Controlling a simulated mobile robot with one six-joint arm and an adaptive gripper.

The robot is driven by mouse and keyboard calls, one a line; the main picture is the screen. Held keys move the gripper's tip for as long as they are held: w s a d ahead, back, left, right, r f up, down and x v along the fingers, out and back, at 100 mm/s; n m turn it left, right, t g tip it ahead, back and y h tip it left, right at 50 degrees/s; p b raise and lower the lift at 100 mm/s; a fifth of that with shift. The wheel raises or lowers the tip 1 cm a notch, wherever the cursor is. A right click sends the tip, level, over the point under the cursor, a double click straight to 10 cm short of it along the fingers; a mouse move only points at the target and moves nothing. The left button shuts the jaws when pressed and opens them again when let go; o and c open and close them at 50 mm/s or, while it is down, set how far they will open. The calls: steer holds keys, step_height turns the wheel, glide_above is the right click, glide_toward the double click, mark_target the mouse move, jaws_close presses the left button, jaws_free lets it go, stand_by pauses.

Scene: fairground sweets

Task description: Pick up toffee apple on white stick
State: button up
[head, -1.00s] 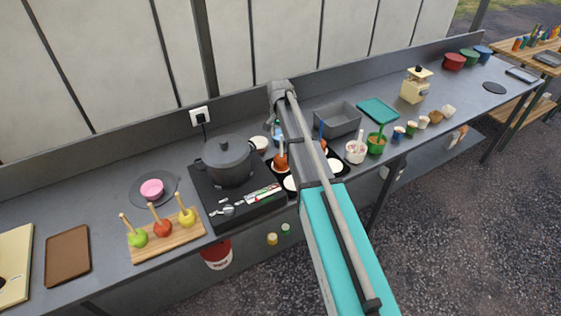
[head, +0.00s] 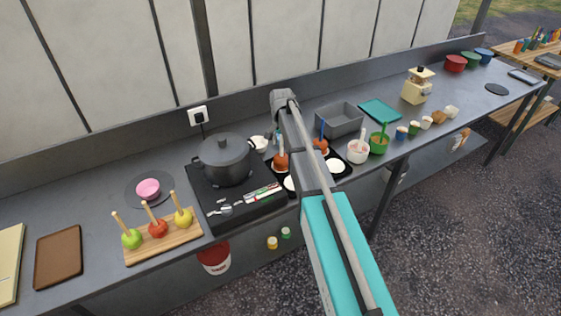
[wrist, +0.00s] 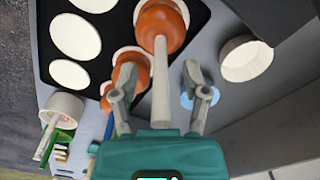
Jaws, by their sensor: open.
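The toffee apple on the white stick (wrist: 160,27) is glossy orange-brown and sits at the top of the wrist view, at the black tray's edge. Its pale stick (wrist: 160,88) points toward my gripper (wrist: 161,76). My gripper is open, with one finger on each side of the stick and visible gaps between. In the head view this toffee apple (head: 281,164) shows just left of my arm, which hides my fingers. A second toffee apple (head: 321,146), with a blue stick, stands right of my arm; in the wrist view my left finger partly covers it.
The black tray (wrist: 112,18) has several white round places. A white bowl (wrist: 246,60) is close right of my gripper. A dark pot (head: 226,160) stands on the hob to the left.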

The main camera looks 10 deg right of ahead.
stand_by(0.3)
jaws_close()
steer(key=shift+r, duration=0.2)
stand_by(0.4)
step_height(320, 180, up, 3)
steer(key=p, duration=0.3)
steer(key=shift+f, duration=0.1)
steer(key=s+r+p, duration=1)
steer(key=s, duration=0.4)
steer(key=shift+d, duration=0.4)
steer(key=shift+f, duration=0.15)
